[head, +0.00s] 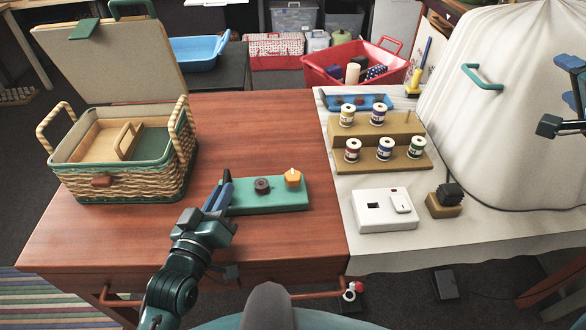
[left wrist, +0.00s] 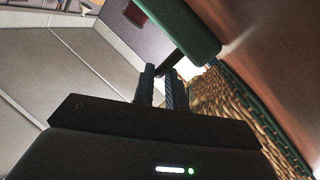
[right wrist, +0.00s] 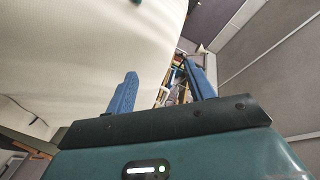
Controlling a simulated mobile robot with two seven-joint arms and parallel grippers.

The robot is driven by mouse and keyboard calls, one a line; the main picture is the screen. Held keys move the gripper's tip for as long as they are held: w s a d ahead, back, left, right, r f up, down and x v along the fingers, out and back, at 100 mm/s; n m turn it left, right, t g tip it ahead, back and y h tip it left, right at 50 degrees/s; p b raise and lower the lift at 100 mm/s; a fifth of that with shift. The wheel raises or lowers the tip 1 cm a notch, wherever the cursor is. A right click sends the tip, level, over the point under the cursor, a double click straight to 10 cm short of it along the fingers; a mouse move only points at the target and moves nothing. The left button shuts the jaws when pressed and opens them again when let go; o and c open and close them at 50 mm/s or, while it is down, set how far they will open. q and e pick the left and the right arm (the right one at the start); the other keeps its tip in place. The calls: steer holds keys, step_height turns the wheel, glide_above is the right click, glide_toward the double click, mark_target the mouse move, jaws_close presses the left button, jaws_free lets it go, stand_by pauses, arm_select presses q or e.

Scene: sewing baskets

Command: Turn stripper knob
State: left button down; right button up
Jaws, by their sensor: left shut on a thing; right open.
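A teal board (head: 240,203) lies on the wooden table. It carries a dark brown round knob (head: 262,186) and an orange knob (head: 293,178) with a pale mark on top. My left gripper (head: 224,181) is at the board's left end and is shut on a small dark part there, mostly hidden by the fingers. In the left wrist view the fingertips (left wrist: 160,74) meet this part close to the teal board (left wrist: 185,30). Which knob is the stripper knob, I cannot tell. My right gripper (head: 566,76) is open and empty at the far right, beside a white covered shape.
An open wicker basket (head: 125,188) stands left of the board. The front of the wooden table is clear.

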steer(key=w+a+f+n+g+y, duration=0.35)
steer(key=w+a+f+n, duration=0.3)
steer(key=f, duration=0.35)
steer(key=m+g+y, duration=0.2)
steer(key=m+g, duration=1)
steer(key=m, duration=1.9)
glide_toward(293, 175)
steer(key=shift+n+h, duration=0.25)
steer(key=f, duration=0.8)
steer(key=shift+a+f, duration=0.2)
steer(key=shift+f, duration=0.1)
steer(key=shift+c, duration=0.5)
